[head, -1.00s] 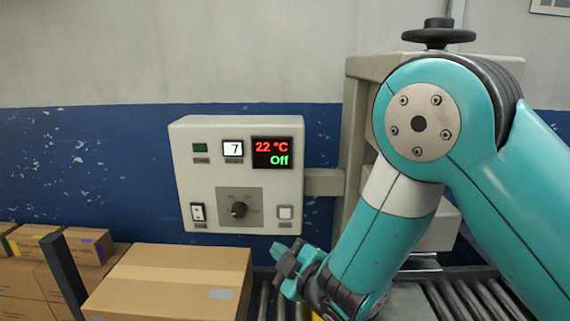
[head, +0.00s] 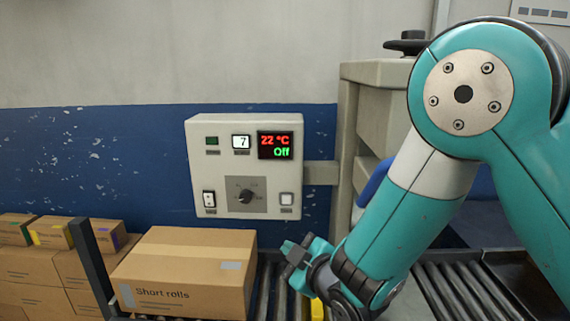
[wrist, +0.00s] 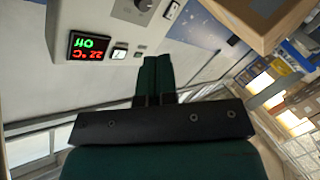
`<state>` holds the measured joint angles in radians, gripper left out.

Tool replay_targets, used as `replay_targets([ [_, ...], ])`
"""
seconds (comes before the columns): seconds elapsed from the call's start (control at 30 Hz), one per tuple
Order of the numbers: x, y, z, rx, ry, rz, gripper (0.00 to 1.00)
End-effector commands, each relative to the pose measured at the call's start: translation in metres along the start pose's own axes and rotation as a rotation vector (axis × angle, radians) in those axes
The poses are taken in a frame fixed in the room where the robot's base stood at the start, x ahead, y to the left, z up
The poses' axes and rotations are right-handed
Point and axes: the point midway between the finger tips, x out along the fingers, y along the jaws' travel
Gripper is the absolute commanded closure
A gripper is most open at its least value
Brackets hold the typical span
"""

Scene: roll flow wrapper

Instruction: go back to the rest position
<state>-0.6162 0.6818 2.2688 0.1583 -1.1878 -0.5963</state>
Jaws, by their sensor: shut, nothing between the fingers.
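My gripper (head: 292,252) is at the lower middle of the head view, in front of the rollers and just right of the large cardboard box. In the wrist view its two green fingers (wrist: 153,75) lie side by side, closed with nothing between them. The control panel (head: 245,170) hangs above and left of the gripper. Its display (head: 276,145) reads 22 °C and Off, and a small counter shows 7. The panel also shows in the wrist view (wrist: 110,25), upside down. The gripper is apart from the panel.
A cardboard box (head: 185,270) marked Short rolls stands left of the gripper. More boxes (head: 30,265) are stacked at the far left, behind a dark post (head: 92,268). Roller conveyor (head: 450,290) runs at the lower right. A beige machine frame (head: 372,110) stands behind my arm.

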Motion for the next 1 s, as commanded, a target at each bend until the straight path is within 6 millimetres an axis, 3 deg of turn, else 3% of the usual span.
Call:
replay_targets([
  [0.27,-0.021,0.023,0.002,0.193,-0.166,-0.083,1.0],
  [0.47,-0.061,0.036,-0.004,0.411,-0.343,-0.202,1.0],
  [0.57,-0.1,0.04,-0.012,0.55,-0.468,-0.299,1.0],
  [0.8,-0.221,0.029,-0.039,0.777,-0.78,-0.563,1.0],
  [0.9,-0.263,0.023,-0.047,0.807,-0.885,-0.641,1.0],
  [1.0,-0.292,0.019,-0.052,0.816,-0.96,-0.689,1.0],
])
